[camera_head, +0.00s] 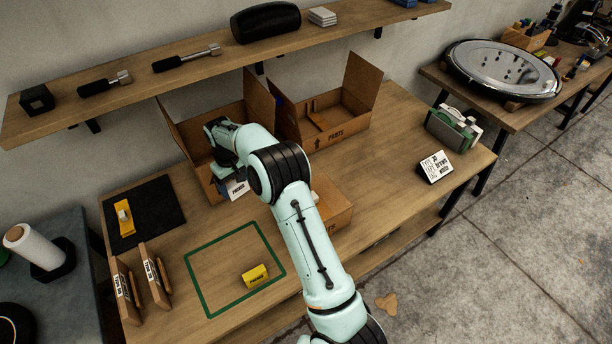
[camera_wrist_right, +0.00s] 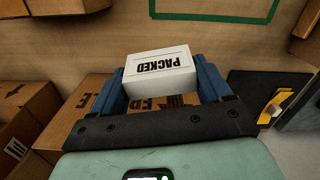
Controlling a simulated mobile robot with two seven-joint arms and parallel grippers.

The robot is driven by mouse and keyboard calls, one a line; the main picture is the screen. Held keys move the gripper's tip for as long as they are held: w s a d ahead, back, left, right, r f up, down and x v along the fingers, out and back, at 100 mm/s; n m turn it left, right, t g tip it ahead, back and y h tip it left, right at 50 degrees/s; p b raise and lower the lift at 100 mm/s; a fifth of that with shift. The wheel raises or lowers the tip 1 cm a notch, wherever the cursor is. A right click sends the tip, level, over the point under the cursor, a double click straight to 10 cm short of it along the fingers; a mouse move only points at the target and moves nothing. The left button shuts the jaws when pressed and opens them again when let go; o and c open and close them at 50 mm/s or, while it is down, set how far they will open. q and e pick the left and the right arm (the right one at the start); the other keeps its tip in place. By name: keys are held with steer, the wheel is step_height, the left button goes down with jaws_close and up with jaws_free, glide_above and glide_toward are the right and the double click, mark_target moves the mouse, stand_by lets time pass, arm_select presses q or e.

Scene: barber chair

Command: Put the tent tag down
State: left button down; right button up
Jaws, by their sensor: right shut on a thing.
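A white tent tag reading PACKED (camera_wrist_right: 158,72) sits between the blue fingers of my right gripper (camera_wrist_right: 162,84), which is shut on it. In the head view the white tag (camera_head: 237,189) shows at the front of the left open box, beside my right gripper (camera_head: 224,180). My forearm hides part of that area. A yellow tent tag (camera_head: 255,277) stands inside the green outlined square (camera_head: 205,304) on the table. My left gripper is out of view.
Open cardboard boxes stand behind, one left (camera_head: 190,137) and one marked PARTS (camera_head: 345,137). Another box (camera_head: 335,207) is partly behind my arm. A black mat (camera_head: 158,205) holds a yellow tool. Wooden sign blocks (camera_head: 155,280) stand at left. Most of the green square is bare.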

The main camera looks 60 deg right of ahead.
steer(key=s+d+r+m, duration=0.1)
steer(key=s+d+r, duration=0.3)
steer(key=d, duration=0.5)
steer(key=s+d+r+m, duration=0.1)
steer(key=s+d, duration=0.5)
steer(key=d, duration=0.2)
steer(key=f, duration=1.5)
steer(key=shift+d+b, duration=0.25)
steer(key=shift+b, duration=0.15)
steer(key=shift+w+f, duration=0.1)
steer(key=shift+f, duration=2.25)
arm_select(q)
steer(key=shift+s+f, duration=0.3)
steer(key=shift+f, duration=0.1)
arm_select(e)
steer(key=shift+f, duration=0.2)
steer(key=o, duration=0.9)
steer(key=shift+o, duration=0.2)
